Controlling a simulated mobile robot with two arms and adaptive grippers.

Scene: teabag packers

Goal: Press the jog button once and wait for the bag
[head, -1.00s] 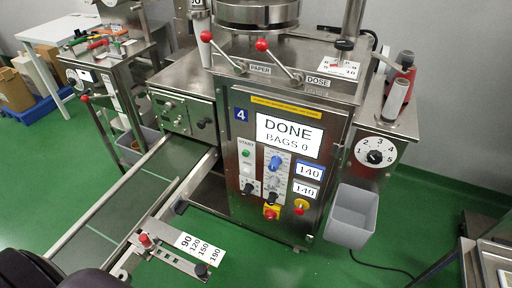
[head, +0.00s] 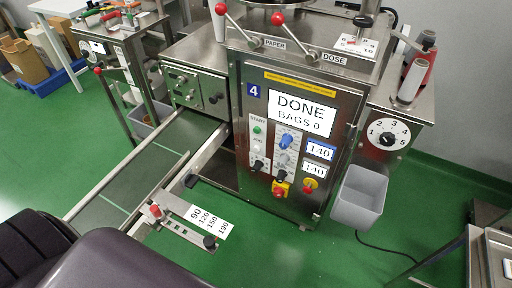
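The packing machine's control panel (head: 250,183) stands upright in the middle of the head view. Its screen (head: 302,114) reads "DONE" and "BAGS 0". Below it are a green button (head: 257,130) under the word START, a blue knob (head: 286,141), several black knobs, a red button on yellow (head: 280,188) and a yellow knob with red (head: 309,185). I cannot read which control is the jog button. The grey collecting bin (head: 360,199) at the machine's right looks empty, and no bag shows. Neither of my grippers is in view; dark rounded parts of my arms fill the bottom left.
A conveyor (head: 140,170) with a metal rail runs from the machine toward the lower left. A scale arm (head: 180,228) marked 90 to 190 juts out beside it. A numbered dial (head: 388,137) is at the right. A metal table edge (head: 478,255) stands at lower right. Green floor lies between.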

